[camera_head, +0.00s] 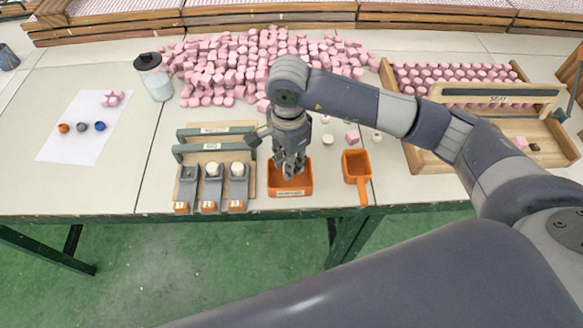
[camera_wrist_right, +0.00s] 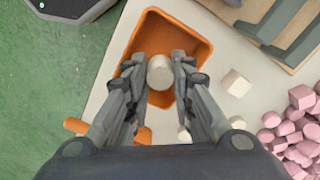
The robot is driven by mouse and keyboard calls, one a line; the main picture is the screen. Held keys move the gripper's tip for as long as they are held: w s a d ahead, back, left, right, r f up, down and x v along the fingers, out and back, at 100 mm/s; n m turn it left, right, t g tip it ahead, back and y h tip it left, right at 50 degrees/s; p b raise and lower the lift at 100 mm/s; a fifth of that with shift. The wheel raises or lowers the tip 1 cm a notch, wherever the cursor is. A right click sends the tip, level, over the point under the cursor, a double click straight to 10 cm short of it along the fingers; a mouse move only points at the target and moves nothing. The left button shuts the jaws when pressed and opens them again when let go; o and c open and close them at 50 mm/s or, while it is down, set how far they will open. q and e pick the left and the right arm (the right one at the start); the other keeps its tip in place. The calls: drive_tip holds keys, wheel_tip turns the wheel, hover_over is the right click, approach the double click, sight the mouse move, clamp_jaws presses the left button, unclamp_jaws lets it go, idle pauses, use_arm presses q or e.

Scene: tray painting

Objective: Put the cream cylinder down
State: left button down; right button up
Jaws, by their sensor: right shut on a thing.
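The cream cylinder (camera_wrist_right: 160,72) is between the fingertips of my right gripper (camera_wrist_right: 161,66) in the right wrist view. My right gripper (camera_head: 292,173) is shut on it and points down over a small orange tray (camera_head: 301,183) with a label on its front. The tray's rim and floor show around the fingers in the wrist view (camera_wrist_right: 152,30). The fingers hide the cylinder in the head view, and I cannot tell its height above the tray floor. My left gripper is not in view.
An orange scoop (camera_head: 356,166) stands right of the tray. A wooden rack with grey slides (camera_head: 212,190) stands to its left, with cream pieces on two slides. Loose cream pieces (camera_head: 327,140) and a pink cube (camera_head: 351,137) lie behind, before a pink heap (camera_head: 225,70).

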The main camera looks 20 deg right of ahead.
wheel_tip(320, 180, down, 3)
drive_tip(key=shift+s+f, duration=0.1)
drive_tip(key=shift+f, duration=0.55)
drive_tip(key=o, duration=0.6)
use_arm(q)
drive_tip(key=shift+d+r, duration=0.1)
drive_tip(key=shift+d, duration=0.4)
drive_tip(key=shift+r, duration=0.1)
use_arm(e)
drive_tip(key=shift+r, duration=0.15)
